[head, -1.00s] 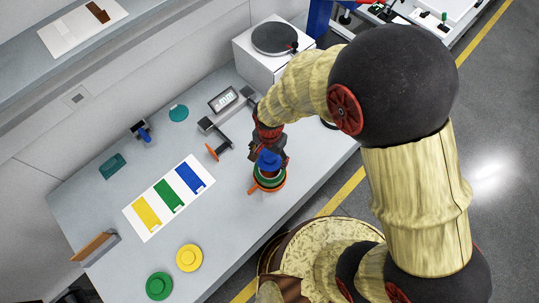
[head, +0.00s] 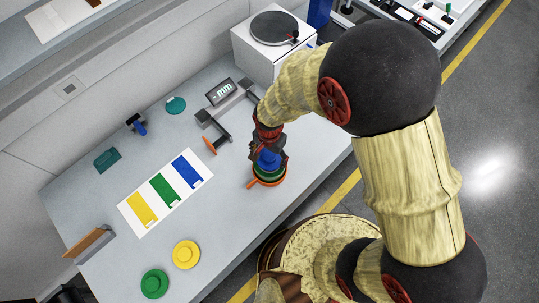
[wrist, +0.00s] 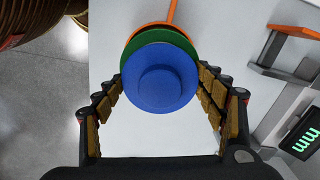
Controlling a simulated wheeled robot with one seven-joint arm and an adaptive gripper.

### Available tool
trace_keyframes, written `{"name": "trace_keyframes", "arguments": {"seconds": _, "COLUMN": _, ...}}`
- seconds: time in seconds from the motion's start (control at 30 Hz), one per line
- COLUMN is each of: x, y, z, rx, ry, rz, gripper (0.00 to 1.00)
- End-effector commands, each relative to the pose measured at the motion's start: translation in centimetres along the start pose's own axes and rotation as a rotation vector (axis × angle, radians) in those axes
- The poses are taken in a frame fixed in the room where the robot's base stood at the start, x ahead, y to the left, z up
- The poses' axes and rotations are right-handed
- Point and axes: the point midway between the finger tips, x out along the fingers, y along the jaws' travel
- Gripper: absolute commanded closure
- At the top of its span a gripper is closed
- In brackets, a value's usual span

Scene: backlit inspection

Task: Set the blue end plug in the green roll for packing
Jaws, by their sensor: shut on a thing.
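My gripper (head: 268,147) is shut on the blue end plug (head: 267,160), a round stepped disc. In the wrist view the plug (wrist: 160,80) lies between the two fingers, its flat face toward the camera. The green roll (head: 266,173) stands upright right below the plug, in an orange holder (head: 266,183) with a handle. In the wrist view only a green rim (wrist: 188,46) shows behind the plug, which looks shifted slightly from the roll's centre. The plug hides the roll's opening, so I cannot tell whether it has entered.
A white card (head: 142,221) with yellow, green and blue patches lies left on the table. Yellow (head: 186,254) and green (head: 154,283) plugs lie at the front. A caliper-like gauge (head: 215,122) stands behind the roll; a turntable (head: 273,28) is at the back.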

Motion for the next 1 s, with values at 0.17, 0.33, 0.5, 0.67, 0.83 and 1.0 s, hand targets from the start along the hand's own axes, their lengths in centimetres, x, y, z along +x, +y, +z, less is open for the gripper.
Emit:
{"name": "trace_keyframes", "arguments": {"seconds": 0.17, "x": 0.0, "y": 0.0, "z": 0.0, "rx": 0.0, "ry": 0.0, "rz": 0.0, "gripper": 0.48}}
{"name": "trace_keyframes", "arguments": {"seconds": 0.33, "x": 0.1, "y": 0.0, "z": 0.0, "rx": 0.0, "ry": 0.0, "rz": 0.0, "gripper": 0.48}}
{"name": "trace_keyframes", "arguments": {"seconds": 0.5, "x": 0.4, "y": 0.0, "z": 0.0, "rx": 0.0, "ry": 0.0, "rz": 0.0, "gripper": 0.48}}
{"name": "trace_keyframes", "arguments": {"seconds": 0.67, "x": 0.9, "y": 0.0, "z": 0.0, "rx": 0.0, "ry": 0.0, "rz": 0.0, "gripper": 0.48}}
{"name": "trace_keyframes", "arguments": {"seconds": 0.83, "x": 1.3, "y": 0.0, "z": 0.0, "rx": 0.0, "ry": 0.0, "rz": 0.0, "gripper": 0.48}}
{"name": "trace_keyframes", "arguments": {"seconds": 1.0, "x": 1.8, "y": 0.0, "z": 0.0, "rx": 0.0, "ry": 0.0, "rz": 0.001, "gripper": 0.48}}
